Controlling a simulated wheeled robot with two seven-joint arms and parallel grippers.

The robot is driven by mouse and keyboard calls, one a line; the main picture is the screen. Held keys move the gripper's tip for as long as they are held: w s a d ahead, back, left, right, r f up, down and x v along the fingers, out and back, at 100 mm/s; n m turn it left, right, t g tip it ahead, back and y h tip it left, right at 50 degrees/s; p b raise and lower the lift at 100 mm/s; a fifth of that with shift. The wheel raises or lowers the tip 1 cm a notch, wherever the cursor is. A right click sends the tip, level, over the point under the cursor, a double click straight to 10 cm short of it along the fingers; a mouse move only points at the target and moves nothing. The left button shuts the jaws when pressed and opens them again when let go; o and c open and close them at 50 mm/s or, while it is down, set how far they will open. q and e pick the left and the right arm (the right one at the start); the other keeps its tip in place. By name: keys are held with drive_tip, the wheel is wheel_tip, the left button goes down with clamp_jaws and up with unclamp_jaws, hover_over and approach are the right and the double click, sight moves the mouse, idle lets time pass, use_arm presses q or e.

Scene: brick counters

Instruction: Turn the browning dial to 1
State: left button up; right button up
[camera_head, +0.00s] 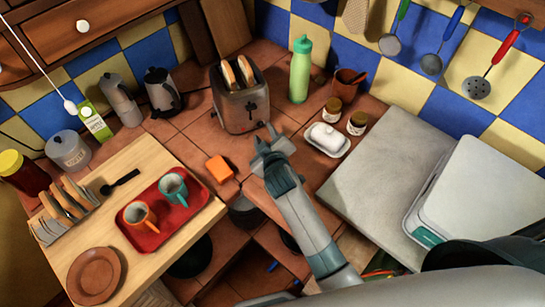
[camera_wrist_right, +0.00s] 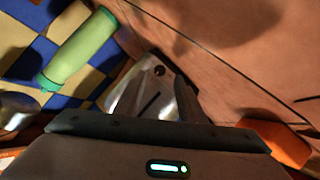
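The silver toaster (camera_head: 240,108) stands at the back of the tiled counter with two bread slices (camera_head: 237,74) in its slots. A dark emblem and a tiny red spot show on its front. I cannot make out the browning dial or its setting. My right gripper (camera_head: 266,137) is just in front of the toaster's lower right corner; I cannot tell whether it touches. Its grey fingers (camera_wrist_right: 150,90) show in the right wrist view, but their gap is unclear. My left gripper is not in view.
An orange block (camera_head: 220,169) lies left of my right gripper. A green bottle (camera_head: 300,70) stands right of the toaster. A white butter dish (camera_head: 327,139) and two jars are to the right. A red tray (camera_head: 160,210) with two mugs is on the wooden board.

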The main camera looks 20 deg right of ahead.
drive_tip(key=b+v, duration=0.2)
drive_tip(key=v, duration=1.1)
drive_tip(key=shift+b, duration=0.35)
drive_tip(key=shift+s+a, duration=0.1)
drive_tip(key=shift+s, duration=0.1)
